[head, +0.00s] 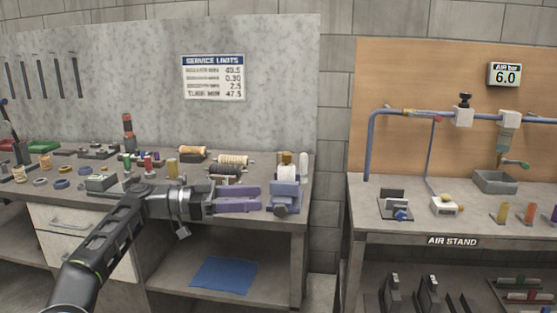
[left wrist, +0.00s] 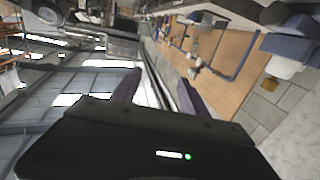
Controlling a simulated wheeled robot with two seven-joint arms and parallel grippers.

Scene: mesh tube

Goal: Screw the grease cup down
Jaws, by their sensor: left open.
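My left gripper (head: 260,198) reaches in from the left over the front of the left bench, with its purple fingers pointing right. Its fingers are apart and nothing shows between them; they also show in the left wrist view (left wrist: 158,82). Just right of the fingertips stands a blue-grey vise-like fixture (head: 285,196), also at the right of the left wrist view (left wrist: 288,46). A pale and brass-coloured piece (head: 287,166) sits on top of it. I cannot tell whether this piece is the grease cup. Contact between fingers and fixture cannot be made out. My right gripper is not in view.
Spools (head: 233,160), rings and small parts crowd the left bench behind my arm. A blue mat (head: 223,275) lies on the shelf below.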

